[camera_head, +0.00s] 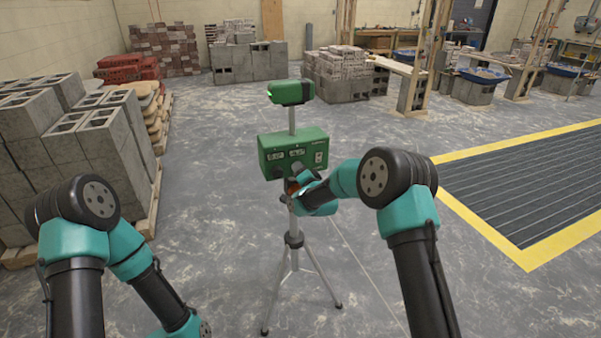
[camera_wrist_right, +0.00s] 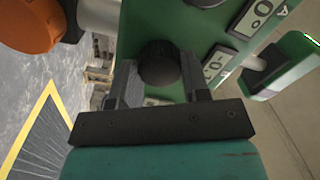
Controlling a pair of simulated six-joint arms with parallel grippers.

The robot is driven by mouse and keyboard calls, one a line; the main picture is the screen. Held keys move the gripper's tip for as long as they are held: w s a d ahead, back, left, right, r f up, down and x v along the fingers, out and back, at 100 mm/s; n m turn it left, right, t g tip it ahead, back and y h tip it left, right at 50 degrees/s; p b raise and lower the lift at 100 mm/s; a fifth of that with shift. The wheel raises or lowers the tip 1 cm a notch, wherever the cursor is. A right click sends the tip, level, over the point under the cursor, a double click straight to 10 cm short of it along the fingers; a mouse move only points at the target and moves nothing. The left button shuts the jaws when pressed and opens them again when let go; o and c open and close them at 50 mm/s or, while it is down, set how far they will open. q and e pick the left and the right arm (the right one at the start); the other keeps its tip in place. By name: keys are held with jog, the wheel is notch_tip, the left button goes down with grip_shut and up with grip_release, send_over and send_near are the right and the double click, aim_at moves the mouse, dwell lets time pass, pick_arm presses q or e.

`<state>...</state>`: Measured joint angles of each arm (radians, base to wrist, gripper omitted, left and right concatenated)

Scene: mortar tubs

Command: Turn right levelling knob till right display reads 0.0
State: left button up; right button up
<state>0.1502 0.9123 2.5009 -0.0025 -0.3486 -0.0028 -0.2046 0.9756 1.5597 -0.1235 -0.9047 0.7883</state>
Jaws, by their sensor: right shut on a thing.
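The green levelling box (camera_head: 318,141) stands on a tripod, with two small displays on its front. My right gripper (camera_head: 297,186) is at the front of the box; in the right wrist view (camera_wrist_right: 158,80) its two fingers are shut on the black right knob (camera_wrist_right: 158,60), one on each side. The right display (camera_wrist_right: 217,64) shows "-0." there, its rest cut off behind a finger. The left display (camera_wrist_right: 252,16) shows a 0 with a degree sign, partly cut off. The left knob (camera_wrist_right: 205,2) is at the top edge. My left gripper is out of view.
A green instrument head (camera_head: 290,92) sits above the box on a pole. The tripod legs (camera_head: 295,270) spread on the grey floor. An orange round part (camera_wrist_right: 25,22) is close to the gripper. Stacked blocks (camera_head: 70,125) stand at left; floor around the tripod is clear.

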jog(key=shift+m, duration=1.4)
jog(key=o, duration=0.9)
jog(key=v, duration=1.7)
jog(key=shift+s+f, duration=0.15)
jog(key=shift+s, duration=0.1)
